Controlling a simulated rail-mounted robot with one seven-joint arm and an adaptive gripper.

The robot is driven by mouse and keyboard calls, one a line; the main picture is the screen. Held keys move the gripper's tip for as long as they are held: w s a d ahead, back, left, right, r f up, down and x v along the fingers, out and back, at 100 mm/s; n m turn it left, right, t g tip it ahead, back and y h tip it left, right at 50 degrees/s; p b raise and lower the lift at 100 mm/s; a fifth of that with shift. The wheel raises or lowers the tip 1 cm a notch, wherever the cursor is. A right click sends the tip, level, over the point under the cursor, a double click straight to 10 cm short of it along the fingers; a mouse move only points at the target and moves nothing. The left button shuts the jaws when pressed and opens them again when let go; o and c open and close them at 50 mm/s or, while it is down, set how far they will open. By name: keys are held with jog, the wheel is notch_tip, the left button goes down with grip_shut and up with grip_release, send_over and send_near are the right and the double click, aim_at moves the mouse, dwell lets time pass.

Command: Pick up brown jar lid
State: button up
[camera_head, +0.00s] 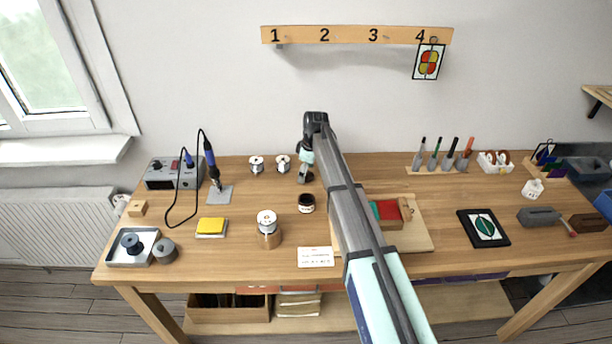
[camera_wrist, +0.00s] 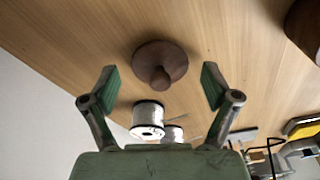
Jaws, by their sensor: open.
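The brown jar lid (camera_wrist: 175,57) is a round dark disc with a knob. It lies on the wooden table with its knob toward the wrist camera. My gripper (camera_wrist: 160,80) is open, with one green-padded finger on each side of the lid in the picture and nothing held. The lid is centred between the fingertips, with a visible gap on both sides. In the head view my gripper (camera_head: 305,171) is low over the back of the table, and I cannot clearly tell the lid from it there.
Two wire spools (camera_head: 256,164) (camera_head: 283,163) stand left of my gripper. A dark jar (camera_head: 306,203) stands in front of it. A soldering iron (camera_head: 212,165) and a yellow sponge (camera_head: 211,226) are farther left. A wooden board (camera_head: 415,240) is at right, partly behind my arm.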

jog(key=c, duration=1)
jog(key=shift+c, duration=0.2)
jog(key=shift+r, duration=0.1)
